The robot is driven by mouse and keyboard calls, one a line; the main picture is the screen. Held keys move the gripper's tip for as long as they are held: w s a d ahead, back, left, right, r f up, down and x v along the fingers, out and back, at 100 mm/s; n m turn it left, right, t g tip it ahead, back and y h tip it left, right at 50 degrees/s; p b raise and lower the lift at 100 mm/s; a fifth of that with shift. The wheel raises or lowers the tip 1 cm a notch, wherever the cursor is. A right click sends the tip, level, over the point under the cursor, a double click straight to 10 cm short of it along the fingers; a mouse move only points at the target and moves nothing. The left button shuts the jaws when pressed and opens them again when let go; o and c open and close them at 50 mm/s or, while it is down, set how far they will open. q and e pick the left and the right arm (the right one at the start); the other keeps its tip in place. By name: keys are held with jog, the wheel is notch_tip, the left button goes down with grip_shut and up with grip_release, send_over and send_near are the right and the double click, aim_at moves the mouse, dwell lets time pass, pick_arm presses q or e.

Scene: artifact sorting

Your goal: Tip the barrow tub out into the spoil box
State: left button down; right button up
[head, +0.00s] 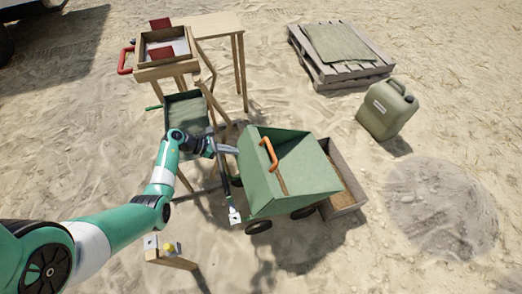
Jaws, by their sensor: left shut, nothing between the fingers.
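The green barrow tub (258,181) sits in the middle of the head view, on a low frame with dark wheels (258,227). An orange handle (268,155) is on its left side. The tub looks tipped toward the right; I cannot tell what is inside it. The wooden spoil box (347,208) stands on the sand against the tub's right side, partly hidden by it, with brown matter inside. My left gripper (234,150) is shut and empty, just left of the tub and the handle, apart from the handle. My right gripper is not in view.
A wooden stand with a sieve tray (167,72) and red handle (125,61) is at the upper left, with a green bin (187,108) below. A jerrycan (387,108) and a pallet (345,72) stand upper right. A grey mound (440,208) lies right. A small post (170,260) stands front left.

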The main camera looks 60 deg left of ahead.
pick_arm(q)
jog(key=b, duration=0.7)
send_near(261, 157)
jog(key=x, duration=0.4)
jog(key=shift+w+d+r, duration=0.1)
jog(key=shift+w, duration=0.25)
jog(key=w, duration=0.1)
jog(key=w+b, duration=0.1)
jog(key=w+r, duration=0.1)
jog(key=w, duration=0.1)
jog(key=shift+d+b, duration=0.3)
jog(key=shift+d, duration=0.1)
jog(key=shift+w, duration=0.1)
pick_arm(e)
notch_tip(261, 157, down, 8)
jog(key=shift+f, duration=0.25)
